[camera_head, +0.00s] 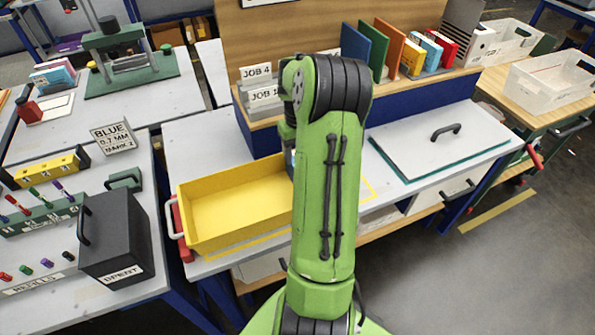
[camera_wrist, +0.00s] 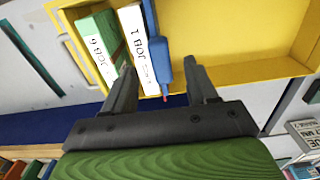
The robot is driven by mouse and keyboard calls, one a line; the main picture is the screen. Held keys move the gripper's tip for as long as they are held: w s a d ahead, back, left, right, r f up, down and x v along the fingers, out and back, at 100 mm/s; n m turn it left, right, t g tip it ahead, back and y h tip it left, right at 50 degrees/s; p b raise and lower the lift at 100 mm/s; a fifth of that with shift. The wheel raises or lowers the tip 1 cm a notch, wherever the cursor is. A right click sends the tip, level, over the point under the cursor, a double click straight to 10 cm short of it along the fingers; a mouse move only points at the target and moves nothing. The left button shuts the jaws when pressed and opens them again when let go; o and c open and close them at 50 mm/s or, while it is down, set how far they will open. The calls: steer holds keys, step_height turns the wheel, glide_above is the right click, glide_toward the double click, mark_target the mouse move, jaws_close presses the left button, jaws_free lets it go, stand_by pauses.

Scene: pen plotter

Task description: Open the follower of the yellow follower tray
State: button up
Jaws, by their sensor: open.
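The yellow tray (camera_head: 235,205) stands on the grey table left of my arm; its right part is hidden behind the arm. In the wrist view the tray (camera_wrist: 245,40) holds a green file marked JOB 6 (camera_wrist: 100,45) and a white file marked JOB 1 (camera_wrist: 135,40), side by side. A blue upright piece (camera_wrist: 160,45), seemingly the follower, stands against or close beside the white file. My gripper (camera_wrist: 161,78) is open, with one dark finger on each side of the blue piece's lower end in the picture. Contact cannot be told. The head view hides my gripper.
A red part with a white handle (camera_head: 173,222) is at the tray's left end. A black box (camera_head: 115,235) stands on the left table. A grey lid with a black handle (camera_head: 440,140) lies on the right. A shelf with upright files (camera_head: 400,50) is behind.

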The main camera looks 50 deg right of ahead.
step_height(320, 180, down, 7)
steer(key=shift+b, duration=0.45)
steer(key=shift+c, duration=0.4)
jaws_close()
